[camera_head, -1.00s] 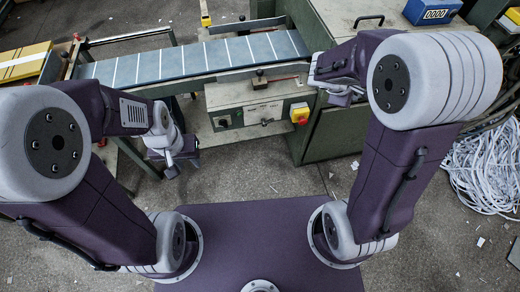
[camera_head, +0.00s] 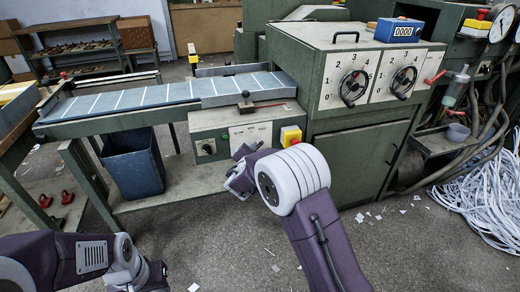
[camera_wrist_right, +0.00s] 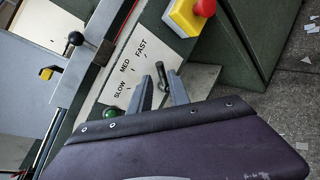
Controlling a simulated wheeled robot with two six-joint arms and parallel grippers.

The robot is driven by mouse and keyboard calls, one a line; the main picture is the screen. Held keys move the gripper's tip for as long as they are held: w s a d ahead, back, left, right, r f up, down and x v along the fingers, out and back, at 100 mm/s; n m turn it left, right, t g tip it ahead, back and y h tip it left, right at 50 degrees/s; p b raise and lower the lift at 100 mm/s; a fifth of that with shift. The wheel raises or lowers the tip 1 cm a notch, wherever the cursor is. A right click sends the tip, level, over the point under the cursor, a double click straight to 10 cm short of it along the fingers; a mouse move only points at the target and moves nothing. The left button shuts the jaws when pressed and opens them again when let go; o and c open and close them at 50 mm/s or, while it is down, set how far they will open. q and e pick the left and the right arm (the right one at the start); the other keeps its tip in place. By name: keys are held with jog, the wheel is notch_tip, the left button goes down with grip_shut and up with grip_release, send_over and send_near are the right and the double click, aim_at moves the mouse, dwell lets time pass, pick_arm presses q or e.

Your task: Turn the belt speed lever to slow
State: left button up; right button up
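The control panel (camera_head: 220,137) carries a pale plate marked SLOW, MED and FAST (camera_wrist_right: 130,70). A small dark lever (camera_wrist_right: 161,75) stands beside the plate in the right wrist view; which mark it points to is unclear. My right gripper (camera_wrist_right: 160,92) is open, its two fingers on either side of the lever, with no clear grip on it. In the head view my right gripper (camera_head: 238,182) is at the panel's front, below the marks. My left gripper (camera_head: 148,277) is low at the left, away from the panel; its fingers are not clear.
A yellow box with a red button (camera_head: 290,135) sits right of the marks. A ball-topped lever (camera_head: 245,94) stands by the belt (camera_head: 150,96). A green button (camera_wrist_right: 111,113) lies near SLOW. A blue bin (camera_head: 133,165) stands below the belt.

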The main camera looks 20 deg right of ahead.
aim_at(260, 145)
jog(key=b+x, duration=0.1)
jog(key=x, duration=0.6)
jog(key=shift+w+d+f, duration=0.1)
grip_shut()
